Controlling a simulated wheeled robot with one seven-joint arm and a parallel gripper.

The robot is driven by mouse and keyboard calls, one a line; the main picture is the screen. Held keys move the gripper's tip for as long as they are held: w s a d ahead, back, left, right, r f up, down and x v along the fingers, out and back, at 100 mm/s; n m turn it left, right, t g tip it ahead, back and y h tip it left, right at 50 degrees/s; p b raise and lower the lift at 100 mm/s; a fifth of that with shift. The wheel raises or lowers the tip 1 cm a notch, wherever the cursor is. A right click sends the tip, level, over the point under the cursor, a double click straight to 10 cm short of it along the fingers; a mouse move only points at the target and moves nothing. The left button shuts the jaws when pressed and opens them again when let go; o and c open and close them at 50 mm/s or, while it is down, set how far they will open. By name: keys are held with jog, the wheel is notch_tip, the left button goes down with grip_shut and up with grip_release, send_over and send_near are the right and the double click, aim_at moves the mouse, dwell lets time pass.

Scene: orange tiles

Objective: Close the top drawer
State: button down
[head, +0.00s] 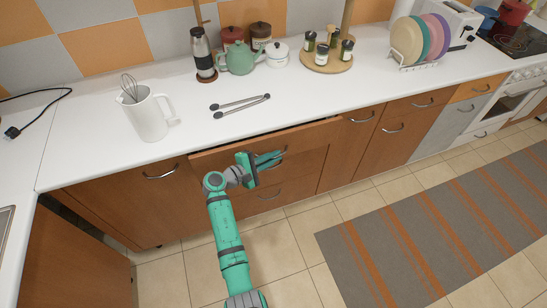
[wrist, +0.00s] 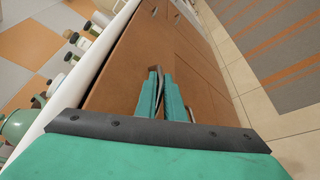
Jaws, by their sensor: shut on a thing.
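The top drawer (head: 312,137) is in the middle of the wooden base cabinets, under the white counter. Its front stands slightly out from the cabinet, with a narrow dark gap along its top edge. My gripper (head: 280,156) is at the drawer front, shut on the drawer's metal handle. In the wrist view the drawer front (wrist: 122,72) fills the middle. There the two green fingers of my gripper (wrist: 161,75) are close together with the handle (wrist: 158,78) between them. The fingers hide most of the handle in the head view.
A white counter (head: 300,98) above holds a white pitcher (head: 148,116), tongs (head: 240,105) and a teapot (head: 239,60). A cabinet door (head: 78,255) stands open at lower left. The tiled floor (head: 290,240) before the drawers is clear; a striped rug (head: 430,235) lies right.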

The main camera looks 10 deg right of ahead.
jog(key=c, duration=2.2)
grip_release()
jog(key=shift+s+d, duration=0.15)
jog(key=shift+d, duration=0.45)
jog(key=shift+o, duration=0.2)
jog(key=shift+a, duration=0.4)
jog(key=v, duration=1)
jog(key=shift+a, duration=0.3)
jog(key=shift+r, duration=0.1)
jog(key=shift+c, duration=0.2)
